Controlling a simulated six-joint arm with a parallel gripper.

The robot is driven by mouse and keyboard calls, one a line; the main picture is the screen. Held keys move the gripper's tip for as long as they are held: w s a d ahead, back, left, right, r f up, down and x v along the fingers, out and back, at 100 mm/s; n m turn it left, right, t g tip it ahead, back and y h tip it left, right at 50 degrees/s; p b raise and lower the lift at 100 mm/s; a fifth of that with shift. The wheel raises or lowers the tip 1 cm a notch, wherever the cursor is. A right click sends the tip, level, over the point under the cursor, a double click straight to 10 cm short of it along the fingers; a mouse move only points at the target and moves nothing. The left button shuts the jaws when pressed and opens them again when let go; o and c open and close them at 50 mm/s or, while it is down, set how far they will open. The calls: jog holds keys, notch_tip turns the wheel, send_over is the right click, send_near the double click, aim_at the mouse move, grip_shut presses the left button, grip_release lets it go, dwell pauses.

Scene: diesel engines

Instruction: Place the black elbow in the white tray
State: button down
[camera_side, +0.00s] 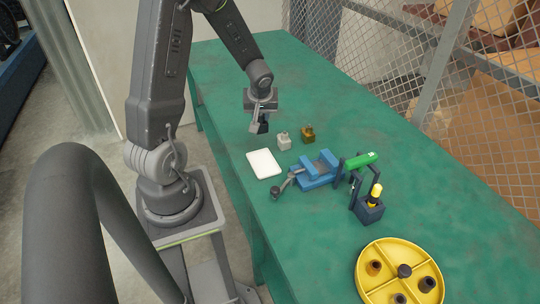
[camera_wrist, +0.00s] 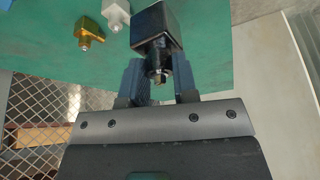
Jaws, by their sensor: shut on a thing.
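My gripper (camera_side: 259,124) hangs over the green table, above and behind the white tray. In the wrist view, my gripper (camera_wrist: 159,80) is shut on the black elbow (camera_wrist: 158,28), a dark blocky fitting with a metal threaded end between the two fingers. The black elbow (camera_side: 263,127) shows small and dark under the gripper in the side view. The white tray (camera_side: 264,164) is a flat white square near the table's left edge, and it looks empty. The tray is not clearly seen in the wrist view.
A white elbow (camera_side: 284,141) and a brass elbow (camera_side: 308,134) stand right of my gripper. A blue vise (camera_side: 318,170), a green-handled tool (camera_side: 361,160) and a dark holder (camera_side: 369,209) stand further right. A yellow divided tray (camera_side: 372,287) is at the front. The far table is clear.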

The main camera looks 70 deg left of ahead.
jog(key=s+a+f, duration=0.2)
jog(key=s, duration=0.8)
jog(key=shift+w+d+f, duration=0.85)
jog(key=shift+w+f, duration=0.8)
jog(key=shift+f, duration=0.1)
jog(key=shift+w+d+f, duration=0.8)
jog(key=shift+w+f, duration=0.9)
jog(key=shift+f, duration=0.1)
jog(key=shift+w+d+f, duration=0.85)
jog(key=shift+w+f, duration=0.8)
jog(key=shift+f, duration=0.1)
jog(key=shift+f, duration=0.15)
jog(key=c, duration=0.9)
grip_release()
